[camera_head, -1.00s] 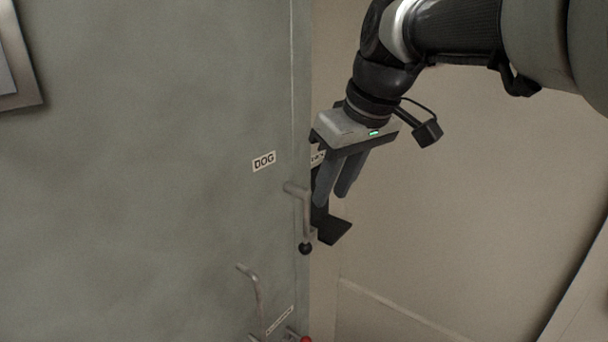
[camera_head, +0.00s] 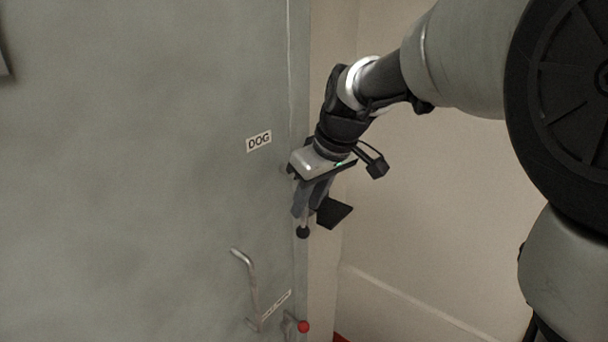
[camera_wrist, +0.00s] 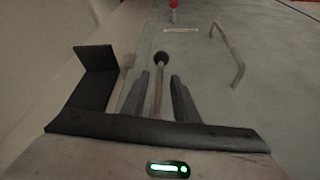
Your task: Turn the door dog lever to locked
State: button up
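The dog lever (camera_head: 304,224) is a thin metal handle with a black ball knob (camera_head: 303,232) at its end, hanging down at the right edge of the grey door, below the DOG label (camera_head: 258,141). In the wrist view the lever (camera_wrist: 158,98) runs between my two fingers, with its knob (camera_wrist: 161,57) beyond the fingertips. My gripper (camera_head: 309,210) is open around the lever. In the wrist view (camera_wrist: 159,80) a gap shows on each side of the shaft. The lever's pivot is hidden behind my gripper.
Lower on the door are a bent metal handle (camera_head: 248,280), a small label (camera_head: 276,303) and a red knob (camera_head: 303,326). A beige wall (camera_head: 430,240) lies to the right.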

aim_at(303, 226)
jog(key=shift+x, duration=2.1)
grip_shut()
